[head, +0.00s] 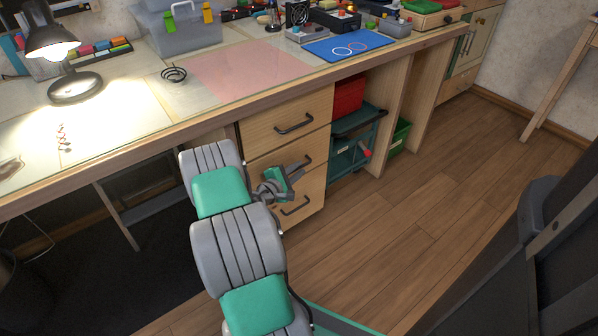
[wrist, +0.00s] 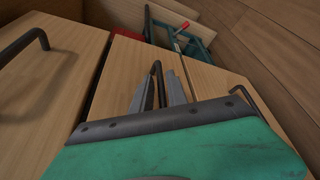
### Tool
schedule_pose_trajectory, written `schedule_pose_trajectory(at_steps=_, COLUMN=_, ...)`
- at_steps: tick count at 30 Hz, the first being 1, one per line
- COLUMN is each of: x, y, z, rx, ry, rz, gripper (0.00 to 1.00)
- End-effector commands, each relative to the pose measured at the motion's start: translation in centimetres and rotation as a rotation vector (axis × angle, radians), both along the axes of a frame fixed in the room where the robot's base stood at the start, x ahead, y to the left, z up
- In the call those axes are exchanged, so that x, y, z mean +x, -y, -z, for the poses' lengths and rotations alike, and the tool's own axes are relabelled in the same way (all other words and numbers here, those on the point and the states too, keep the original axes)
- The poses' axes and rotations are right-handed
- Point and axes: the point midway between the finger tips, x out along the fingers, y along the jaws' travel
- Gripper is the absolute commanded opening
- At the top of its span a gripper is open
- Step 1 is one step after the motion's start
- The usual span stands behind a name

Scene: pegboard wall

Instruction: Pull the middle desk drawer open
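The desk's drawer stack shows three light wood fronts in the head view. The middle drawer (head: 262,165) has a dark bar handle, and its front looks closed. In the wrist view the middle drawer (wrist: 122,72) fills the centre, and its handle (wrist: 157,70) stands between my two grey fingers. My gripper (wrist: 160,90) has its fingers close on either side of the handle and appears shut on it. In the head view my gripper (head: 300,166) is at the middle handle, partly hidden by my wrist.
The top drawer (head: 270,120) with its handle is above; the bottom drawer (head: 312,195) is below. A teal cart (head: 347,160) and a red box (head: 348,96) stand right of the drawers. The wood floor (head: 400,230) in front is clear. A lit lamp (head: 75,85) stands on the desk.

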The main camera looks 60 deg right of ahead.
Motion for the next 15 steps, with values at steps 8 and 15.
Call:
schedule_pose_trajectory(at_steps=8, x=-0.2, y=2.6, z=0.6, rx=0.001, ry=0.002, rz=-0.003, gripper=0.19)
schedule_pose_trajectory(at_steps=15, x=0.0, y=2.5, z=0.6, rx=0.002, ry=0.002, rz=-0.005, gripper=0.14)
